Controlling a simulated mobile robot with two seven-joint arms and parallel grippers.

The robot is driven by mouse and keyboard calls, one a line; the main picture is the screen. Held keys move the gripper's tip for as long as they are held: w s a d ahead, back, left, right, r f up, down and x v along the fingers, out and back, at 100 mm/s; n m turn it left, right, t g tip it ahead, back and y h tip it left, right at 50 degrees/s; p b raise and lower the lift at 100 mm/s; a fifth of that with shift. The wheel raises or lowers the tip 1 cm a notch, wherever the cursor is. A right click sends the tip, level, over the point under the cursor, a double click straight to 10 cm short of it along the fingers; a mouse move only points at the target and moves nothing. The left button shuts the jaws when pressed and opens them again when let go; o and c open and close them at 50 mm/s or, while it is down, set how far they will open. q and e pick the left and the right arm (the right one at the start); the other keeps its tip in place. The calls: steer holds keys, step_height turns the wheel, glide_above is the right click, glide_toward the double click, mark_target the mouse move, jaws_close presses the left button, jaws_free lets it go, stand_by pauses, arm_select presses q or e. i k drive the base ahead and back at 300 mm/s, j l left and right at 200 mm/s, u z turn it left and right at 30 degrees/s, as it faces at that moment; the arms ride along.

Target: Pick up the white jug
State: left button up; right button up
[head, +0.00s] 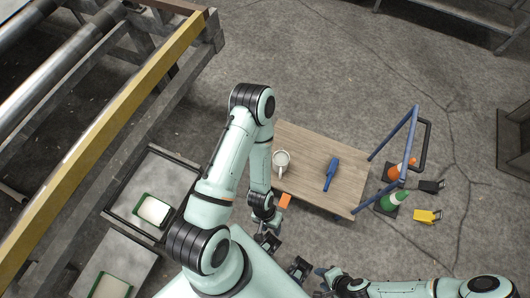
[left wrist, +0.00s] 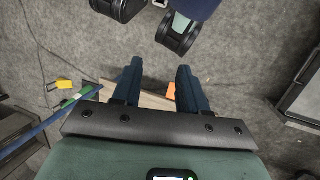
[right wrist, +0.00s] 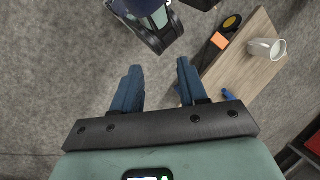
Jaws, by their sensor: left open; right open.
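The white jug (head: 281,158) stands upright on the left part of the wooden cart top (head: 310,155), its handle toward the bottom of the head view. It also shows at the upper right of the right wrist view (right wrist: 263,48), but not in the left wrist view. My left gripper (head: 268,239) is below the cart's near left corner, apart from the jug; its fingers (left wrist: 158,75) are open and empty. My right gripper (head: 324,272) is farther right, off the cart; its fingers (right wrist: 159,72) are open and empty.
A blue tool-like object (head: 331,173) lies right of the jug. An orange block (head: 285,200) is at the cart's near edge, beside my left arm. A blue push handle (head: 396,145), cones (head: 394,200) and a yellow item (head: 427,216) are at right. A roller conveyor (head: 95,125) fills the left.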

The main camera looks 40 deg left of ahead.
mark_target(280, 158)
steer(key=k+u, duration=0.1)
steer(key=u, duration=0.7)
steer(key=k+j+u, duration=0.1)
steer(key=u, duration=0.25)
steer(key=i+j+u, duration=0.55)
steer(key=k, duration=0.1)
